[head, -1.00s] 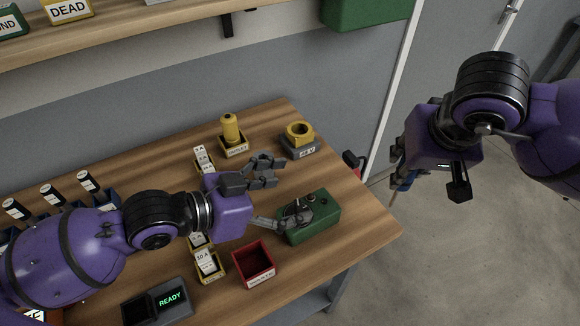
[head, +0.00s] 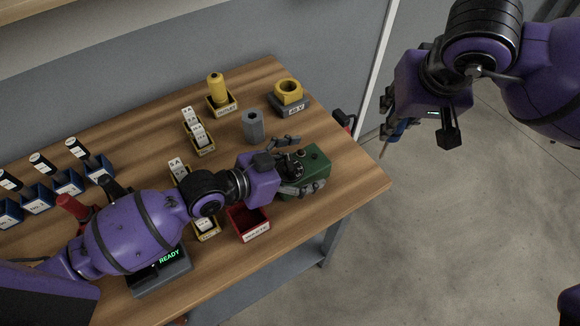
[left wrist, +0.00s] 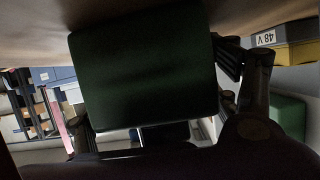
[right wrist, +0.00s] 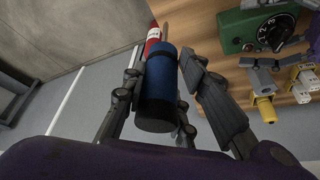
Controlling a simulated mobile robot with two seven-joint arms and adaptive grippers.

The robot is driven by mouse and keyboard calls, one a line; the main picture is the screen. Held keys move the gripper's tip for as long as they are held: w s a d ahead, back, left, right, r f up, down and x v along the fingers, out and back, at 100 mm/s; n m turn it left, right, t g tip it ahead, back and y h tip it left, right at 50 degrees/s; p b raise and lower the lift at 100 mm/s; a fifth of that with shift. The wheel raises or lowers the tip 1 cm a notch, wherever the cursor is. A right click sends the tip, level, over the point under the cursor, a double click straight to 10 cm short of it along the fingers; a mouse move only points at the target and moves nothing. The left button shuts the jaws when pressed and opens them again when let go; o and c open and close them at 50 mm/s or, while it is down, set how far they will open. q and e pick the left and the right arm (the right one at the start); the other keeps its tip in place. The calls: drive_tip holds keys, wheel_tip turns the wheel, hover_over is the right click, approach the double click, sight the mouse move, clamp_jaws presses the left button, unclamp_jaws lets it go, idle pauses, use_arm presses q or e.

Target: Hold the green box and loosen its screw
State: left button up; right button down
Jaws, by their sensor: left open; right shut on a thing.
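The green box (head: 318,160) sits near the right end of the wooden table, and it fills the middle of the left wrist view (left wrist: 145,70). My left gripper (head: 308,164) is open, with one finger on each side of the box; I cannot tell whether they touch it. The right wrist view shows a black numbered dial (right wrist: 270,35) on the box (right wrist: 235,30). I cannot make out the screw. My right gripper (head: 387,125) is shut on a blue-handled screwdriver (right wrist: 165,90) and holds it off the table's right end, over the floor.
A red bin (head: 238,222) stands close to the left of the box. A grey hexagonal post (head: 253,126), a yellow ring on a grey base (head: 288,92) and a yellow cylinder in a tray (head: 217,88) stand behind. The table's right edge is near.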

use_arm(q)
drive_tip(key=shift+w+d+f, duration=0.15)
drive_tip(key=shift+d, duration=0.05)
drive_tip(key=c, duration=1.7)
drive_tip(key=o, duration=1.7)
drive_tip(key=shift+c, duration=0.2)
drive_tip(key=shift+r, duration=0.3)
drive_tip(key=c, duration=1.4)
